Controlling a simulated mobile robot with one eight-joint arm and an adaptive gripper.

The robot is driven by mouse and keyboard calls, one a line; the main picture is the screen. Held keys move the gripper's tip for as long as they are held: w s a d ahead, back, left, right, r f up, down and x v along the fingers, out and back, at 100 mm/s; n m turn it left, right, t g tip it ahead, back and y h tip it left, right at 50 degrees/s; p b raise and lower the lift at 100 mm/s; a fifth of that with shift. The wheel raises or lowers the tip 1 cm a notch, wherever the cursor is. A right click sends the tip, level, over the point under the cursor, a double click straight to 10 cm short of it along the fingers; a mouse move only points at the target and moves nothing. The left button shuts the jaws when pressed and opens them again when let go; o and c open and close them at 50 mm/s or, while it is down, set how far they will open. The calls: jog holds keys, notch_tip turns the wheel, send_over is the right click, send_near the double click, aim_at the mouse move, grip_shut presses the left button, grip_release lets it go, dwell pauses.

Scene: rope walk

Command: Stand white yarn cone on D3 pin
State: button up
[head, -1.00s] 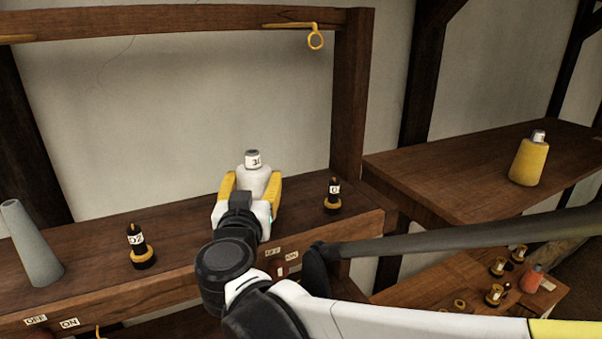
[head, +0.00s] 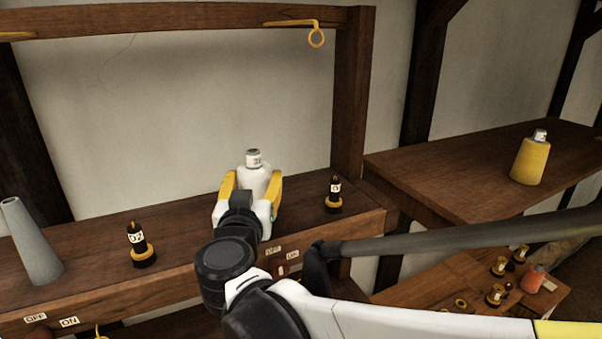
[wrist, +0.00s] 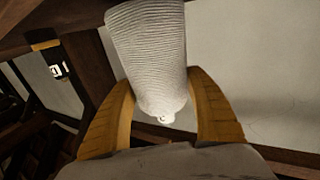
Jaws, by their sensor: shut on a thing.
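The white yarn cone (head: 254,179) is upright in the head view, its labelled narrow tip at the top. My gripper (head: 252,188) is shut on it, one yellow finger on each side. In the wrist view the cone (wrist: 147,50) sits between the fingers (wrist: 163,108). Its foot is hidden in the head view, so I cannot tell if it touches the shelf. A black pin whose label looks like D2 (head: 139,243) stands to the left. Another black pin (head: 334,193) stands to the right; its label begins with D, but its number is unclear.
A grey cone (head: 30,243) stands at the left end of the shelf (head: 85,262). A yellow cone (head: 531,160) stands on the right-hand table. A yellow hook (head: 316,38) hangs from the beam above. Several pins and an orange cone (head: 533,279) are at lower right.

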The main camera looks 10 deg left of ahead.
jog(key=shift+f+b, duration=0.35)
jog(key=shift+f, duration=0.1)
jog(key=o, duration=1)
jog(key=shift+o, duration=0.2)
jog(key=shift+s, duration=0.1)
jog(key=s+d+p, duration=0.1)
jog(key=s, duration=0.9)
jog(key=shift+s+d, duration=0.15)
jog(key=shift+s, duration=0.25)
